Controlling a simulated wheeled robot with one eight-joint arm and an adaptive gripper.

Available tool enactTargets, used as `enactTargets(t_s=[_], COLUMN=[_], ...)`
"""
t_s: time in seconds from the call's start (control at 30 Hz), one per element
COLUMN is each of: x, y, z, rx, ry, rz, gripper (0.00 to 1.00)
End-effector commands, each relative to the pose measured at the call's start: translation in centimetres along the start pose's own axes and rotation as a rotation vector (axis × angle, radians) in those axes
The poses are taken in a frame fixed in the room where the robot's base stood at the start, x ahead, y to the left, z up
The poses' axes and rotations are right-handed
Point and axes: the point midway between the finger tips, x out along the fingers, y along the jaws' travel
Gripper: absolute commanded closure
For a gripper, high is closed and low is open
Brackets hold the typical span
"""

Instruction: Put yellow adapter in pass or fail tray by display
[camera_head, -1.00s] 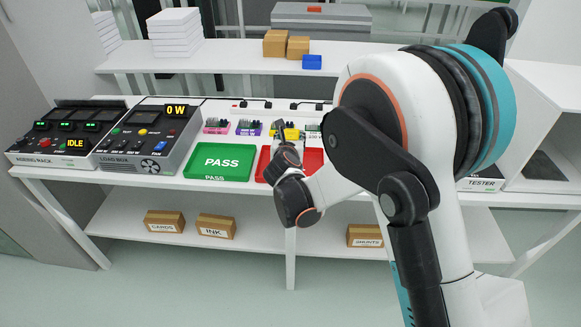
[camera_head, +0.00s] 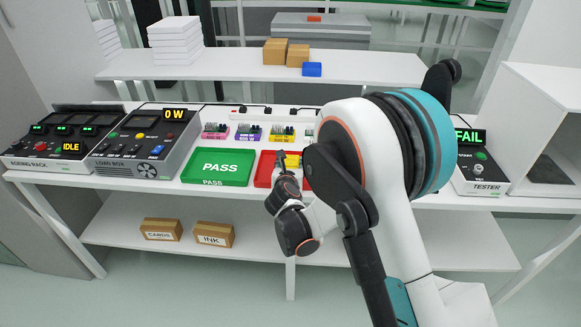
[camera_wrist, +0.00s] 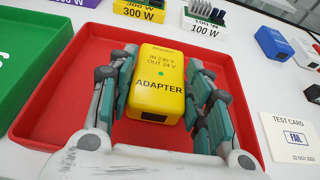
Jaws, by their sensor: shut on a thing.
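The yellow adapter (camera_wrist: 156,84), lettered "ADAPTER", is between the fingers of my gripper (camera_wrist: 161,66) in the wrist view. My gripper is shut on it, one finger on each side. Both are within the red tray's outline (camera_wrist: 62,75); whether the adapter touches the tray floor is hard to tell. In the head view the adapter (camera_head: 292,161) shows in small part over the red tray (camera_head: 264,169), the rest hidden by my arm. The green PASS tray (camera_head: 245,180) is empty to the left. The tester display (camera_head: 470,136) reads FAIL.
Several wattage-labelled blocks, including the yellow 300 W one (camera_wrist: 140,11), stand behind the trays. The load box (camera_head: 145,147) is left of the green tray. The tester (camera_head: 481,175) stands at the right.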

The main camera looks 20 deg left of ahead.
Motion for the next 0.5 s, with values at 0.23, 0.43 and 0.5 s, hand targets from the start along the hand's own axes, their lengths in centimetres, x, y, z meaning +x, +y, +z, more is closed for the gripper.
enactTargets(t_s=[0.23, 0.43, 0.5], x=[0.07, 0.07, 0.06], y=[0.00, 0.00, 0.00], z=[-0.20, -0.19, -0.17], rx=[0.000, 0.000, 0.000], ry=[0.000, 0.000, 0.000], rz=[0.000, 0.000, 0.000], gripper=[0.34, 0.34, 0.34])
